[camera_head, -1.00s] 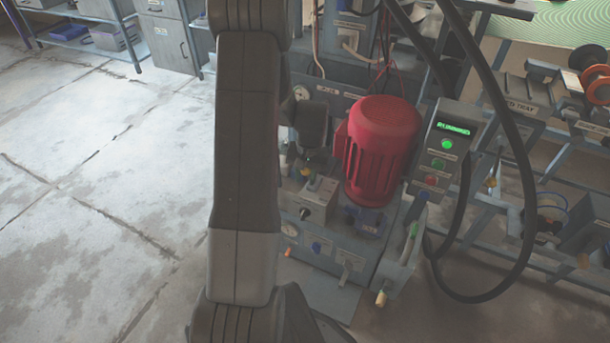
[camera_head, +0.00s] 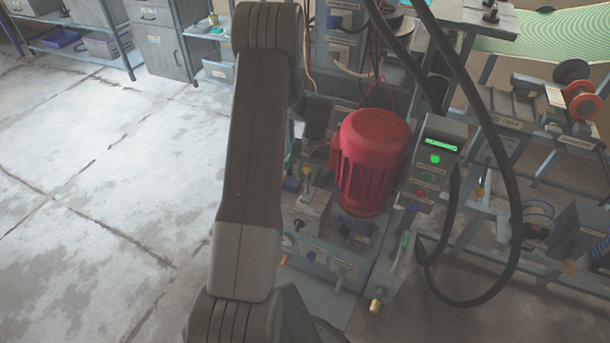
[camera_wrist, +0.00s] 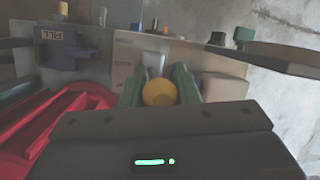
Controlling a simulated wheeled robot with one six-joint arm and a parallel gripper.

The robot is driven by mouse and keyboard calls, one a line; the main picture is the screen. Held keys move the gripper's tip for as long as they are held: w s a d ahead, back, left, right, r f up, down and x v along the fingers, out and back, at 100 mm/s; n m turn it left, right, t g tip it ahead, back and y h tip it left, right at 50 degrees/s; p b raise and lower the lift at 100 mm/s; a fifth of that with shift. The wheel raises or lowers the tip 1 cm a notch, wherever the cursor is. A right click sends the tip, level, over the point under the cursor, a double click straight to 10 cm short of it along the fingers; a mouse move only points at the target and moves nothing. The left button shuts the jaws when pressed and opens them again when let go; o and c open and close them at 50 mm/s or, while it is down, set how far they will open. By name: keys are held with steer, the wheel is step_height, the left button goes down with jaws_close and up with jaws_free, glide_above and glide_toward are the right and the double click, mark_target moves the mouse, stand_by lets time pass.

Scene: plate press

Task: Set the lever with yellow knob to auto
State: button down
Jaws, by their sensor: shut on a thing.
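The lever's yellow knob (camera_wrist: 159,93) sits between the green-padded fingers of my gripper (camera_wrist: 160,88) in the wrist view. The fingers are shut on it, one on each side. In the head view the yellow knob (camera_head: 307,170) is a small spot above a grey block, left of the red motor. My gripper (camera_head: 302,168) is there too, partly hidden by my arm. The lever's shaft is mostly hidden behind the knob in the wrist view. I cannot read an auto mark.
The red motor (camera_head: 371,165) stands close to the right of my gripper. A control box (camera_head: 437,165) with a lit green display stands beyond it. A block labelled FILL (camera_wrist: 72,48) is at upper left in the wrist view. Open floor (camera_head: 100,190) lies to the left.

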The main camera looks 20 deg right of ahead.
steer(key=shift+w+d+r, duration=0.1)
steer(key=shift+w+r, duration=0.05)
steer(key=c, duration=1.1)
jaws_free()
steer(key=p+v, duration=0.1)
steer(key=v, duration=1.2)
steer(key=shift+r, duration=0.4)
steer(key=b+x, duration=0.1)
steer(key=x, duration=1.3)
